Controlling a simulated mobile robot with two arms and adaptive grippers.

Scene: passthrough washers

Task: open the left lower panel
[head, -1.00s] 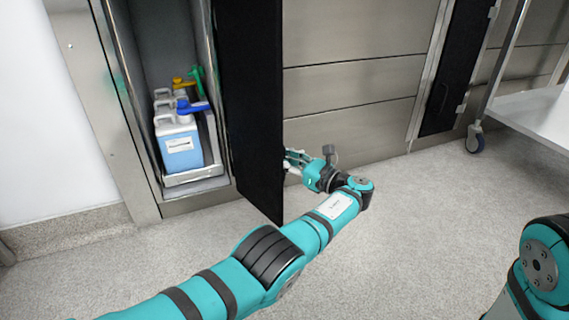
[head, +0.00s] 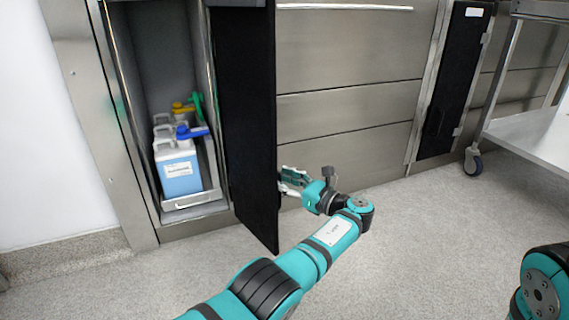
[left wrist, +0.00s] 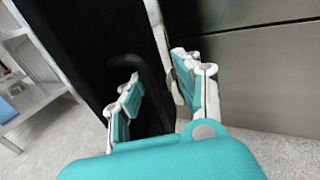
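The left lower panel (head: 247,125) is a tall black door, swung well open at the right side of its cabinet recess. My left gripper (head: 285,182) is at the right of the panel, low down, close to its face. In the left wrist view, my left gripper (left wrist: 155,90) has its two fingers apart, with the panel's dark handle (left wrist: 150,85) between or just beyond them. I cannot tell whether the fingers touch the handle. My right gripper is not in view; only part of my right arm shows at the lower right.
Inside the recess, blue and white jugs (head: 179,165) stand on a metal tray (head: 192,200). Steel drawer fronts (head: 345,110) lie right of the panel. Another black panel (head: 452,90) and a wheeled steel cart (head: 530,125) stand farther right. The floor (head: 420,240) in front is clear.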

